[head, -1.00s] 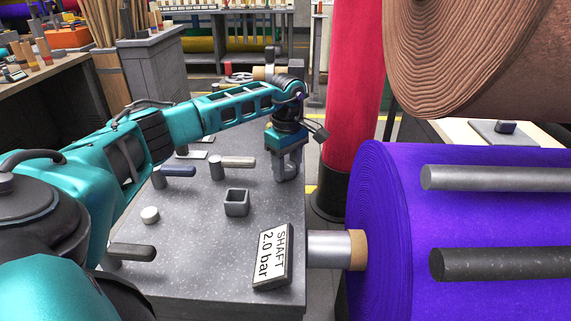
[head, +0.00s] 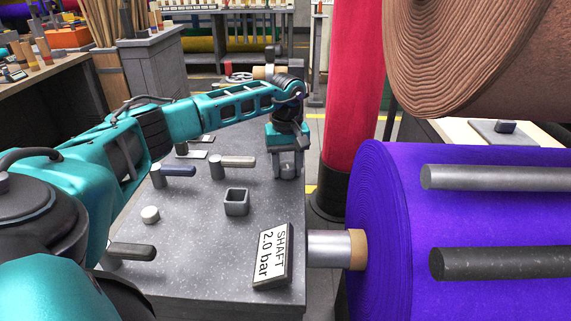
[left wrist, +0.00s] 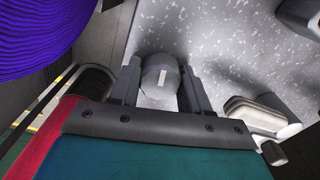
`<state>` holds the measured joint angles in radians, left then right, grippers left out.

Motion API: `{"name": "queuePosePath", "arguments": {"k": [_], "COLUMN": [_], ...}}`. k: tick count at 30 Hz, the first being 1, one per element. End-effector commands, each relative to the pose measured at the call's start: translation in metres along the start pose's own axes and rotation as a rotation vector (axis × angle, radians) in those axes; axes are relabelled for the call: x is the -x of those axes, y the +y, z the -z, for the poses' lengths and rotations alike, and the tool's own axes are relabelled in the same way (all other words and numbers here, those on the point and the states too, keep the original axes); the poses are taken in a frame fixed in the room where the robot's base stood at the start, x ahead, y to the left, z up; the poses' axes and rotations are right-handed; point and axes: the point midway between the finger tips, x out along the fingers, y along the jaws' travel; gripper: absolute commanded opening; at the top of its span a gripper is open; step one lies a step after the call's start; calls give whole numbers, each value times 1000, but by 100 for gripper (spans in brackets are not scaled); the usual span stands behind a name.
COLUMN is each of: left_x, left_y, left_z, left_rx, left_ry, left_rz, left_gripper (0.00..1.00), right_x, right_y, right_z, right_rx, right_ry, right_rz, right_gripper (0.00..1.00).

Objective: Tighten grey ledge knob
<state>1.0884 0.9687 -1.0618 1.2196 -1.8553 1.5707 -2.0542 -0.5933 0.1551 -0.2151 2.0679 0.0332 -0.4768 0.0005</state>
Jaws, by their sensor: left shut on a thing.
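The grey ledge knob (left wrist: 158,78) shows in the left wrist view as a short round piece with a pale mark on its top. It stands on the speckled grey ledge (head: 195,255) and also shows at the ledge's far right end in the head view (head: 287,172). My left gripper (head: 287,170) points down over it and is shut on it, with one finger on each side. The fingers also show in the left wrist view (left wrist: 158,88). The knob's lower part is hard to make out. My right gripper is not in view.
Lever handles with blue (head: 176,171), beige (head: 234,161) and black (head: 132,250) grips stand on the ledge. A square grey cup (head: 236,203), a white round knob (head: 150,214) and a "SHAFT 2.0 bar" sign (head: 272,257) are nearer. A purple roll (head: 380,230) stands close on the right.

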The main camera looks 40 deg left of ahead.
Motion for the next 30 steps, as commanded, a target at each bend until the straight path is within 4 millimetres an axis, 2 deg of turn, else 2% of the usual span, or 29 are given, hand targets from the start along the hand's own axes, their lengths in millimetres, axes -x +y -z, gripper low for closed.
{"name": "queuePosePath", "arguments": {"k": [7, 15, 21, 30], "left_x": [-3, -4, -4, -5], "left_y": [-1, -1, -1, -1], "left_z": [-1, -1, -2, -2], "left_rx": [-51, -396, -575, -594], "left_ry": [-2, -4, -6, -8], "left_rz": [4, 4, 5, 6], "left_gripper": [4, 4, 4, 4], "right_x": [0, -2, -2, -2], "right_y": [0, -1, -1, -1], "right_z": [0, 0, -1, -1], "right_rx": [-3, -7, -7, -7], "right_ry": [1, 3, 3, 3], "right_rz": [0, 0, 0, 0], "right_gripper": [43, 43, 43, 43]}}
